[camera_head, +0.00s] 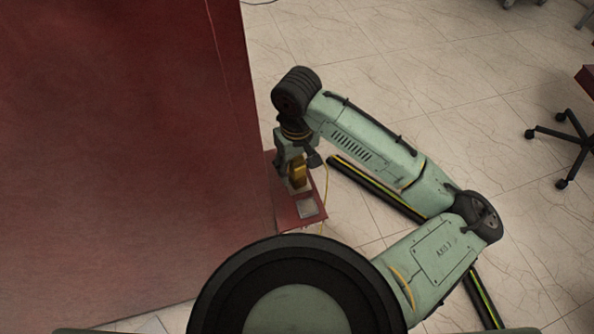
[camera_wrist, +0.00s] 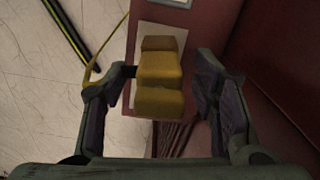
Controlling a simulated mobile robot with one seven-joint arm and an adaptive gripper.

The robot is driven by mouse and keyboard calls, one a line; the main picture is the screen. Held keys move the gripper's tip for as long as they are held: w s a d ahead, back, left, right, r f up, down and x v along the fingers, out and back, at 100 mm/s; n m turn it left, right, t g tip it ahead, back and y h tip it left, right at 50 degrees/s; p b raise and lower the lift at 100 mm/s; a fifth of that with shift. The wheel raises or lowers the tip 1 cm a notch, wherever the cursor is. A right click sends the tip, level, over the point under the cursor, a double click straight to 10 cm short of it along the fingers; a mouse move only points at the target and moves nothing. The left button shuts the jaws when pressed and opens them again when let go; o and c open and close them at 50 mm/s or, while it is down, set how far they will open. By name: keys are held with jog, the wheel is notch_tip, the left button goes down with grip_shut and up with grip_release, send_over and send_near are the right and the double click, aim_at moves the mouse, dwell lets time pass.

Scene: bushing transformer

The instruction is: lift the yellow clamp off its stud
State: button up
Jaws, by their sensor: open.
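The yellow clamp (camera_wrist: 160,75) is a blocky piece with several rounded lobes. In the wrist view it lies between the two dark fingers of my gripper (camera_wrist: 164,88), which stand apart with a gap on either side. The right gap looks wider than the left. In the head view a bit of the yellow clamp (camera_head: 299,171) shows beside my gripper (camera_head: 296,182), which points down over a small red shelf. The stud is hidden, and I cannot tell how the clamp sits on it.
The red shelf (camera_head: 285,217) juts from a tall red cabinet wall (camera_head: 130,150) close by on the left. It bears a pale plate (camera_head: 308,208). A yellow cable (camera_head: 326,190) hangs by the shelf. A black-and-yellow strip (camera_head: 375,187) lies on the open tiled floor.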

jog(key=shift+f, duration=1.25)
jog(key=shift+c, duration=0.5)
jog(key=c, duration=1.1)
jog(key=shift+c, duration=0.2)
notch_tip(320, 180, up, 12)
jog(key=shift+f+p, duration=0.2)
jog(key=shift+p, duration=0.3)
notch_tip(320, 180, up, 4)
jog(key=p, duration=0.3)
jog(key=shift+f+p, duration=0.2)
jog(key=shift+p, duration=0.15)
jog(key=shift+r, duration=0.95)
